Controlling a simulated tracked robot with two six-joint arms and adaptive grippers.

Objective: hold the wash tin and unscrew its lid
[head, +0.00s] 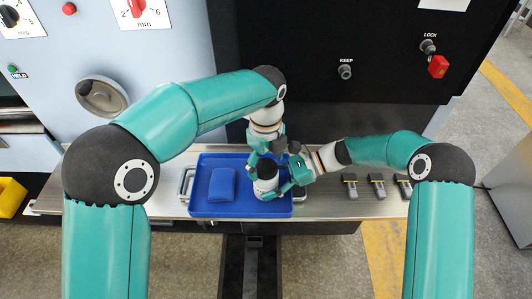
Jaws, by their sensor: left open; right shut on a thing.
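The wash tin (266,184), a small pale container with a dark top, stands upright over the right part of a blue tray. My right gripper (283,188) reaches in from the right and is shut on the tin's body. My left gripper (262,158) points down just above the tin's dark lid (265,165), with its fingers open. The fingers partly hide the lid, and I cannot tell whether they touch it.
The blue tray (205,208) holds a folded blue cloth (222,184) on its left. Several small grey and yellow parts (350,186) line the metal shelf (330,210) to the right. The machine's dark panel (310,75) with a keep knob (345,71) rises behind.

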